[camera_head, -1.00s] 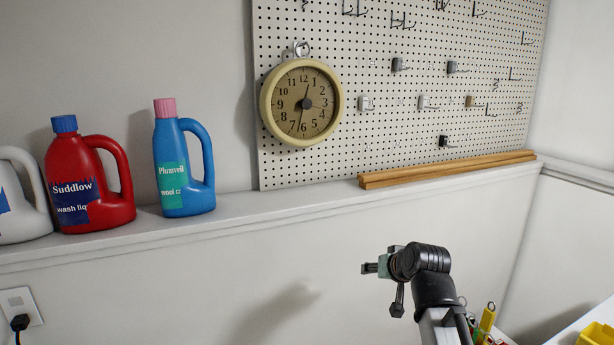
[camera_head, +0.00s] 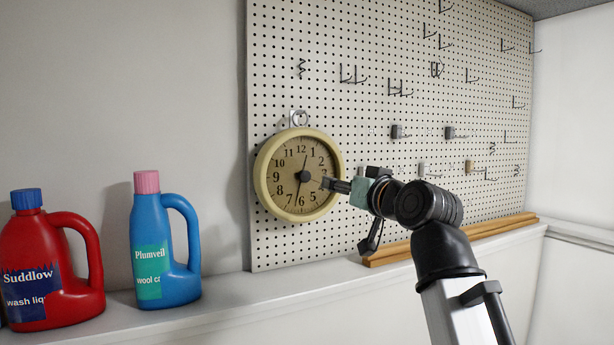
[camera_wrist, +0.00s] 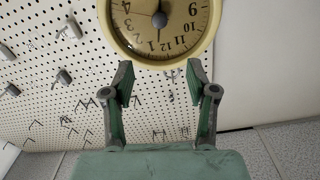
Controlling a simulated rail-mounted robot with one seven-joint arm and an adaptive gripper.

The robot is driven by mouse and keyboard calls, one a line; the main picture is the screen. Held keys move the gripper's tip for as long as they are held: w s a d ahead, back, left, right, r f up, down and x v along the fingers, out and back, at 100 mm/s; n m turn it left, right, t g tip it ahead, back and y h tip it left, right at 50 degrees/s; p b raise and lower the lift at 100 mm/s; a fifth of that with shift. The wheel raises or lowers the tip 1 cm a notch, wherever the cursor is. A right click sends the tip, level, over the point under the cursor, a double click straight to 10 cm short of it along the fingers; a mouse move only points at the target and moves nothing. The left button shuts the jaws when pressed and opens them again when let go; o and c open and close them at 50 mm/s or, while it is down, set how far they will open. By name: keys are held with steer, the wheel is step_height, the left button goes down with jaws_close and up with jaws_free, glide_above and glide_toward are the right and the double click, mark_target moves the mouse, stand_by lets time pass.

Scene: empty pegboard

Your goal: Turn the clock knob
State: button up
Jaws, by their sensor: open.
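A round clock (camera_head: 268,188) with a cream rim hangs on the pegboard from a hook. Its dark centre knob (camera_head: 305,176) sits in the middle of the dial, with the hands around it. In the wrist view the clock (camera_wrist: 192,45) appears upside down at the top, with the knob (camera_wrist: 160,19) near the top edge. My gripper (camera_head: 327,184) is at the right part of the dial, to the right of the knob. In the wrist view my gripper (camera_wrist: 158,78) is open and empty, its fingers apart below the knob in the picture.
The pegboard (camera_head: 380,50) carries several small hooks and holders. A ledge (camera_head: 225,300) below holds a blue bottle (camera_head: 165,250), a red bottle (camera_head: 50,260) and wooden strips (camera_head: 470,236). The wall left of the clock is bare.

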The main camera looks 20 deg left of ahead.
mark_target(306, 176)
steer(key=p+x, duration=0.5)
steer(key=x, duration=1)
steer(key=shift+x, duration=0.75)
steer(key=shift+f, duration=0.15)
jaws_close()
